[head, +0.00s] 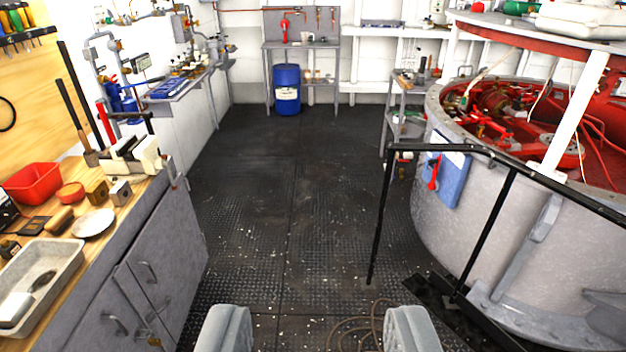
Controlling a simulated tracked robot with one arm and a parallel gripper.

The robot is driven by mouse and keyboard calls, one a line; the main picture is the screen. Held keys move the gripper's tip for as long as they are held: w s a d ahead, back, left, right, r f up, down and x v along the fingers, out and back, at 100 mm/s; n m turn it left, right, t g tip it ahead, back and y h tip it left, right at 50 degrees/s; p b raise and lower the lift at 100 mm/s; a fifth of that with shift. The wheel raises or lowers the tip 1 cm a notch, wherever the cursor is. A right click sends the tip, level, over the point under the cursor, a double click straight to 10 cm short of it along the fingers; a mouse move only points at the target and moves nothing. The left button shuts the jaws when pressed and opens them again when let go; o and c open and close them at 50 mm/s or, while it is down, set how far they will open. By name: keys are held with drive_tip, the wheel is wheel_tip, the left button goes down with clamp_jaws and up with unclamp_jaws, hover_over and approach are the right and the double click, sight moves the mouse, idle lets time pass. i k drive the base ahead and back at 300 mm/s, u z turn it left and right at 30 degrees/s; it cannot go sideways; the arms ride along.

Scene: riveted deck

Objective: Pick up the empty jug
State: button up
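My gripper (318,330) shows at the bottom edge as two grey fingers set wide apart. It is open, and only bare deck and a loop of brown cable (352,328) show between and beyond the fingers. I cannot make out a jug for certain in this view. Small items stand on the far workbench (300,45), but they are too small to tell whether one is a jug.
A wooden-topped cabinet (165,250) on the left holds a tray (42,268), a red bin (32,182) and a vise. A black railing (386,215) and a large grey round housing (480,210) stand right. A blue drum (287,78) stands far back. The middle deck is clear.

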sight(304, 35)
drive_tip(key=u, duration=0.05)
drive_tip(key=i, duration=10.05)
